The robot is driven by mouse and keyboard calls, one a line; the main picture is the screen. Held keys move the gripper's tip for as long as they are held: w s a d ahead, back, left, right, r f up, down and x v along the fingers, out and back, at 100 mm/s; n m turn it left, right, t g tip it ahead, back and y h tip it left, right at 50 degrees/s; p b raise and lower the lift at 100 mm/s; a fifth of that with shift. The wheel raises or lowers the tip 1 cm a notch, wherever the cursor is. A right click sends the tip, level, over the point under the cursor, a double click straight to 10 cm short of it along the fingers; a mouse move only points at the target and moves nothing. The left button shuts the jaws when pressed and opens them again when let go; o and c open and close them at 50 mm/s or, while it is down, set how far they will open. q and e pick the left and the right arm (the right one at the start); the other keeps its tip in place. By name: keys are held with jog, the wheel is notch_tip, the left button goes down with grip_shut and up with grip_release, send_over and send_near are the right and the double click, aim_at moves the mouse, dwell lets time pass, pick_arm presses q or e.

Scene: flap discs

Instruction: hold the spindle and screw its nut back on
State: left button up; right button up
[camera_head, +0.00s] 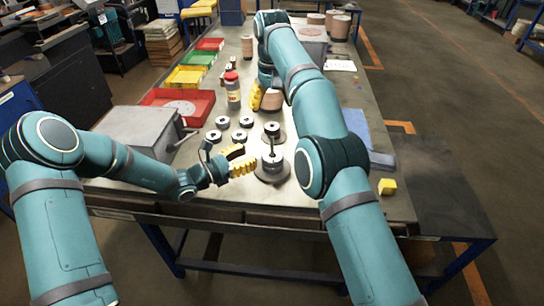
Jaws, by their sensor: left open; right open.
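The spindle (272,161) stands upright on a wide dark round base near the front of the bench, with a thin rod rising from its top. My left gripper (242,160) is open just left of the spindle, its yellow fingers pointing toward it; I cannot tell whether they touch it. My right gripper (259,97) is open farther back, its yellow finger beside a brown cylinder (272,100); its other finger is not clearly visible. Several small grey round pieces, one of them a round piece (222,122), lie left of and behind the spindle. I cannot tell which piece is the nut.
A red-capped jar (232,90) stands behind the small pieces. A red tray (178,105) and a grey box (139,130) lie to the left. A yellow cube (387,187) sits at the front right, near a blue item (370,137). My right arm crosses the bench.

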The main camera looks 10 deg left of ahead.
aim_at(272, 144)
pick_arm(q)
jog(key=x, duration=0.9)
jog(key=shift+w+d, duration=0.1)
jog(key=shift+o, duration=0.3)
grip_shut()
